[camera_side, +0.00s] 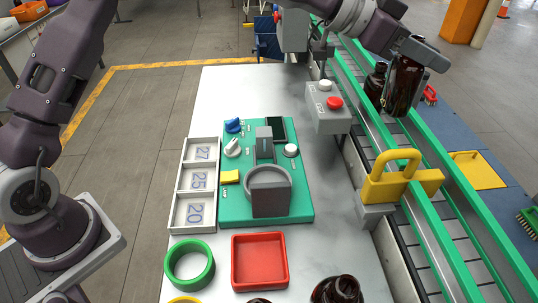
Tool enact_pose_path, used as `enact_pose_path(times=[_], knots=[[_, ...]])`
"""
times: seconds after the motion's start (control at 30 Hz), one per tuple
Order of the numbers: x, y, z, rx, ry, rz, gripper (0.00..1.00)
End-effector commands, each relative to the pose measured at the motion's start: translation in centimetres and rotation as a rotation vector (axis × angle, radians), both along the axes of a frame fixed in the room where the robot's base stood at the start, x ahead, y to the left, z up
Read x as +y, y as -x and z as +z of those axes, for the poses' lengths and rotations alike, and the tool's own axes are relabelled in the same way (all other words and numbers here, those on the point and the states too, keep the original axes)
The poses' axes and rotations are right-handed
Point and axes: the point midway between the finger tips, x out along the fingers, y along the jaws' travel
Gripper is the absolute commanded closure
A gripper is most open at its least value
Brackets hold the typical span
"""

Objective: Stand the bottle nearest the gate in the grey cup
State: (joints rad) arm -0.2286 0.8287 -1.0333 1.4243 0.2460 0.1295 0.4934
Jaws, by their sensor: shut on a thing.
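An amber bottle (402,88) is held upright by my gripper (412,58) at the upper right, over the conveyor. My gripper is shut around the bottle's upper part and hides its top. I cannot tell whether the bottle's base touches the belt. A second amber bottle (375,84) stands just left of it and is partly hidden. The yellow gate (402,187) crosses the conveyor nearer the camera. The grey cup (270,197) sits on the teal board (235,211) in the middle of the table; no bottle shows in it.
A grey box with a red button (330,112) stands between board and conveyor (462,230). A white tray (182,205), green ring (189,264) and red tray (259,261) lie left and in front. Another amber bottle (337,292) is cut off at the bottom edge.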

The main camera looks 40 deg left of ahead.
Motion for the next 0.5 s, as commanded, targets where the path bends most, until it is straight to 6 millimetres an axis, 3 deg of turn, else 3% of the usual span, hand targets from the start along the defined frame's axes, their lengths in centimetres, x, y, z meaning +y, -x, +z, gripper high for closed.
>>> enact_pose_path(times=[0.2, 0.5], knots=[[3.8, 5.7, -1.8, 0.003, 0.008, -0.195, 1.00], [9.1, 16.1, 1.4, -0.005, 0.003, -0.507, 1.00]])
